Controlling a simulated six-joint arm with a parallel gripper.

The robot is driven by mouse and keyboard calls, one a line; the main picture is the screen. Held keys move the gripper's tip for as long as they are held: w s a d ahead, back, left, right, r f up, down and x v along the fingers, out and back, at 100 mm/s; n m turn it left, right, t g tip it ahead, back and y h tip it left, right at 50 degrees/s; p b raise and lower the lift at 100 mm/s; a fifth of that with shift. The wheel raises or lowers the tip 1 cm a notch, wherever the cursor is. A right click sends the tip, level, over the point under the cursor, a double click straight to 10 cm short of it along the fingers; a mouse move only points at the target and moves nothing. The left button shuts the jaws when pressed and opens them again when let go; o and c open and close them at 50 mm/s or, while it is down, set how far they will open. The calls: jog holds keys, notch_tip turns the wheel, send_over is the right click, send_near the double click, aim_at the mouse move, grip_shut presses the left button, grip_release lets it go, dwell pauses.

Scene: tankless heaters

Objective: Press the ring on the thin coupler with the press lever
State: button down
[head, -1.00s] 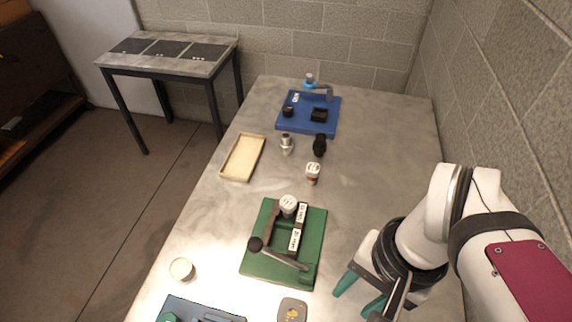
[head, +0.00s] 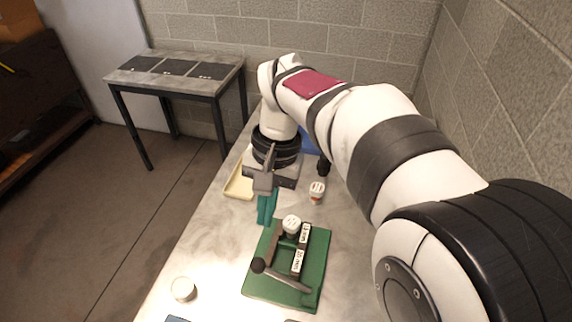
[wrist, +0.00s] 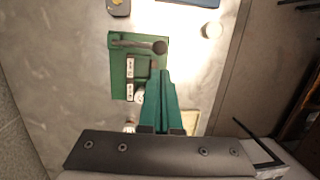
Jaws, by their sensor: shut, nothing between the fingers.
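The green press board (head: 318,255) lies on the table and also shows in the wrist view (wrist: 119,82). Its grey press lever (head: 288,281) has a black ball knob (head: 258,265) at the left end; the knob also shows in the wrist view (wrist: 159,47). A white-topped round piece (head: 291,224) stands at the far end of the board, beside two white labels; I cannot tell whether it is the thin coupler, and no ring is clear. My gripper (head: 265,222) is shut and empty, its green fingers pointing down above the table near the board's far left corner, apart from the knob.
A white-capped piece (head: 317,189) and a black fitting (head: 323,167) stand beyond the board. A cream tray (head: 236,187) is partly behind my gripper. A round white-topped piece (head: 183,289) stands at front left. My arm hides much of the far and right table.

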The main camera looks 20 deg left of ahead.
aim_at(254, 259)
jog(key=f, duration=0.3)
jog(key=s+f, duration=0.1)
jog(key=f, duration=0.3)
jog(key=s+a+f, duration=0.1)
jog(key=f, duration=0.3)
jog(key=shift+a, duration=0.1)
jog(key=shift+a+f+h, duration=0.6)
jog(key=shift+a+f, duration=0.05)
jog(key=shift+f, duration=0.05)
jog(key=shift+a+f+h, duration=0.45)
jog(key=shift+f+h, duration=0.05)
jog(key=shift+f, duration=0.35)
jog(key=shift+a+f+h, duration=0.45)
jog(key=shift+f+h, duration=0.05)
jog(key=shift+f, duration=0.3)
jog(key=shift+a+f+h, duration=0.45)
jog(key=shift+f+h, duration=0.05)
jog(key=shift+f, duration=0.55)
jog(key=shift+d, duration=0.1)
